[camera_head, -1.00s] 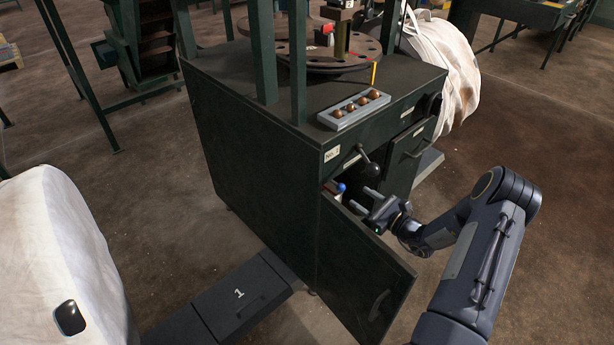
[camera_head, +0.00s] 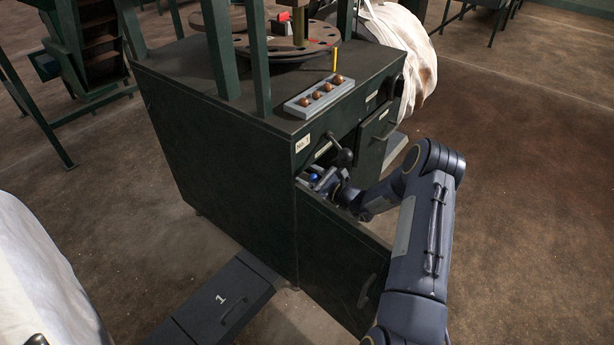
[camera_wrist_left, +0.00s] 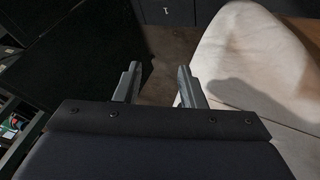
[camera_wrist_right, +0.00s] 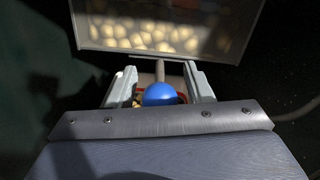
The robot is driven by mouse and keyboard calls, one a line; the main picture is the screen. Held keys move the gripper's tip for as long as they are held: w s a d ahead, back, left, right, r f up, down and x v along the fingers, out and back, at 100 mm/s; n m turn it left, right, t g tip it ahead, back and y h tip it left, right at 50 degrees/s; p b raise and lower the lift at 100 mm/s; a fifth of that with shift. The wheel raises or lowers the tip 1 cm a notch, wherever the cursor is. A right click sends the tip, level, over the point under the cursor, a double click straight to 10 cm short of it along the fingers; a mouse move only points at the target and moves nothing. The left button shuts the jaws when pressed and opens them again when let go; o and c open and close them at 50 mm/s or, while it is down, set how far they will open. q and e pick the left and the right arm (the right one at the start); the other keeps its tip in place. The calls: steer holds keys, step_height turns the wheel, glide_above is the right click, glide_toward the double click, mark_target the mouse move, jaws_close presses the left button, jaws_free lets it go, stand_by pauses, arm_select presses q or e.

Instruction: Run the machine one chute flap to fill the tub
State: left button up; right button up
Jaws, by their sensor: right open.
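The dark green machine (camera_head: 220,165) marked No. 1 stands in the middle of the head view, its front door (camera_head: 335,265) swung open. A lever with a blue ball knob (camera_head: 314,177) shows inside the opening. In the right wrist view the blue knob (camera_wrist_right: 159,95) lies between the fingers of my right gripper (camera_wrist_right: 160,88), which is open around it. Behind the knob is a clear-fronted bin (camera_wrist_right: 165,35) of pale round pieces. My left gripper (camera_wrist_left: 155,85) is open and empty, beside a pale cloth bag (camera_wrist_left: 250,60). I cannot make out the tub.
A grey tray of brown balls (camera_head: 320,96) is on the machine top. A dark floor box marked 1 (camera_head: 225,305) lies at front left. The floor at right (camera_head: 530,200) is clear.

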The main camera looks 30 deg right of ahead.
jaws_close()
steer(key=r+g+p, duration=0.1)
steer(key=p, duration=0.1)
steer(key=shift+r+p, duration=0.15)
steer(key=shift+p, duration=0.25)
steer(key=shift+g+h+p, duration=0.3)
steer(key=shift+g, duration=0.1)
steer(key=shift+f, duration=0.2)
jaws_free()
